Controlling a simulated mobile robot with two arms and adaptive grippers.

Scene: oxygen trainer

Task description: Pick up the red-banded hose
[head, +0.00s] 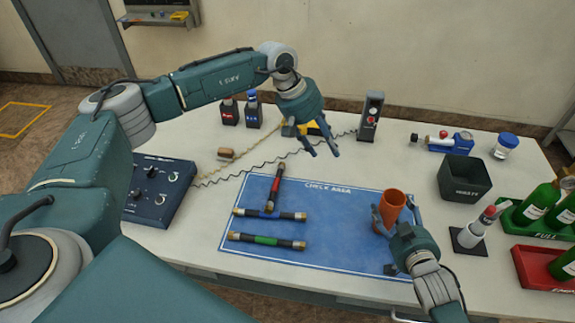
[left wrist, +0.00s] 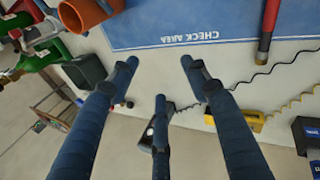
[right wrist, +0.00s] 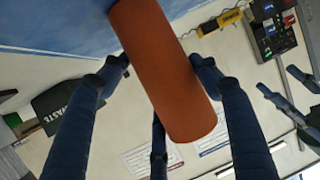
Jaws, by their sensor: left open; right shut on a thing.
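The red-banded hose (head: 274,188), black with brass-coloured ends, lies on the blue check-area mat (head: 340,215). Its near end meets the blue-banded hose (head: 287,216); I cannot tell whether it rests on it. The green-banded hose (head: 265,240) lies nearer the front. My left gripper (head: 323,151) is open and empty, above the table to the right of the red-banded hose's far end. The red-banded hose also shows at the top right of the left wrist view (left wrist: 268,25), outside the fingers. My right gripper (head: 397,217) is shut on an orange cup (right wrist: 158,75) at the mat's right.
A dark waste bin (head: 464,178), a red-tipped white device (head: 480,222) and green bottles (head: 538,203) in a green tray stand on the right. A blue control box (head: 160,190) stands left. Dark bottles (head: 252,110) and a grey post unit (head: 370,115) are behind. Cables cross the table behind the mat.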

